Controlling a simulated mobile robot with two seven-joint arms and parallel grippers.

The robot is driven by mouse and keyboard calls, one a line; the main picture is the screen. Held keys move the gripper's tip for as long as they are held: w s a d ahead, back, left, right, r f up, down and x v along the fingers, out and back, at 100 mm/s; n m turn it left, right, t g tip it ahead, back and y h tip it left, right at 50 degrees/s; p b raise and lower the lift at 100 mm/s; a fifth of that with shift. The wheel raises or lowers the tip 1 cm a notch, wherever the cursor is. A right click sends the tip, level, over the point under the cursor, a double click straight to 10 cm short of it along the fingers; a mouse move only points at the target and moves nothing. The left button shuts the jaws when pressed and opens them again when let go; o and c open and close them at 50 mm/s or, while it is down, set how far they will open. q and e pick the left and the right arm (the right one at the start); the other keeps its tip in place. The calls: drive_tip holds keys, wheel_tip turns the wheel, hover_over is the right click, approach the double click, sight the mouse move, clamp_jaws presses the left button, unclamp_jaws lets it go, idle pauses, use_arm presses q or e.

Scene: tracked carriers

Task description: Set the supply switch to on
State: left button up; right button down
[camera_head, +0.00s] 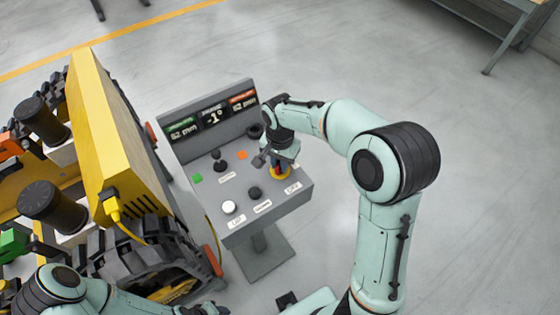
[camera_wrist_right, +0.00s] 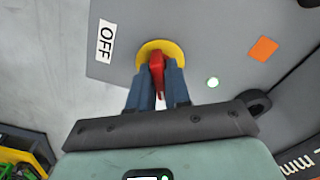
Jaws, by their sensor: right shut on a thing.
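The supply switch is a red handle (camera_wrist_right: 157,66) on a round yellow plate (camera_wrist_right: 147,49), set in the grey control console (camera_head: 217,232). An OFF label (camera_wrist_right: 105,40) is to the left of it in the right wrist view. My right gripper (camera_head: 279,164) is over the console's right side, its blue fingers shut on the red handle. The fingers hide part of the handle. In the head view the yellow plate (camera_head: 285,174) shows just below the fingers. My left gripper (camera_head: 203,309) is at the bottom edge, mostly cut off.
The console also has a black joystick (camera_head: 218,160), a white button (camera_head: 228,207), a black knob (camera_head: 254,192) and a display (camera_head: 213,117). A yellow tracked machine (camera_head: 105,140) stands close on the left.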

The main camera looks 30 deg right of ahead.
use_arm(q)
drive_tip(key=shift+w+r, duration=0.15)
drive_tip(key=shift+r, duration=0.05)
use_arm(e)
drive_tip(key=m, duration=0.6)
drive_tip(key=shift+m, duration=0.3)
drive_tip(key=c, duration=1.2)
unclamp_jaws()
drive_tip(key=shift+o, duration=0.2)
drive_tip(key=shift+r, duration=0.1)
use_arm(q)
drive_tip(key=shift+w+r+p, duration=0.9)
drive_tip(key=shift+r, duration=0.15)
use_arm(e)
wheel_tip(320, 180, up, 13)
drive_tip(key=shift+r, duration=0.15)
use_arm(q)
drive_tip(key=shift+s, duration=0.1)
